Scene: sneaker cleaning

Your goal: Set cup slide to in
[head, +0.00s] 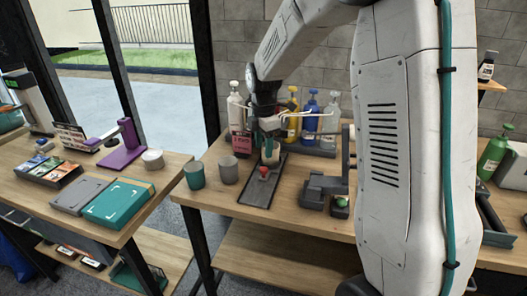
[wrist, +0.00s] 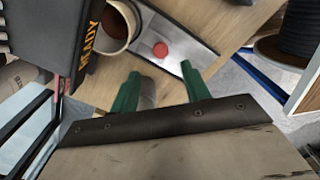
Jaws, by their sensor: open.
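The cup slide is a dark flat track (head: 258,192) on the right-hand wooden table, with a red round knob (head: 264,172) on it. A cup (head: 270,156) stands at its far end, partly hidden by my gripper. In the wrist view the red knob (wrist: 160,49) sits on the grey slide plate (wrist: 192,47), beside a brown-filled cup (wrist: 117,24). My gripper (wrist: 161,70) has its two green fingers apart with nothing between them. The knob shows just beyond the fingertips; I cannot tell whether they touch it. In the head view my gripper (head: 268,137) is above the slide's far end.
A teal cup (head: 194,175) and a grey cup (head: 228,169) stand left of the slide. Several bottles, including a blue one (head: 309,117), stand behind. A dark fixture (head: 320,190) is to the right. In the wrist view a black box marked READY (wrist: 55,30) is close by.

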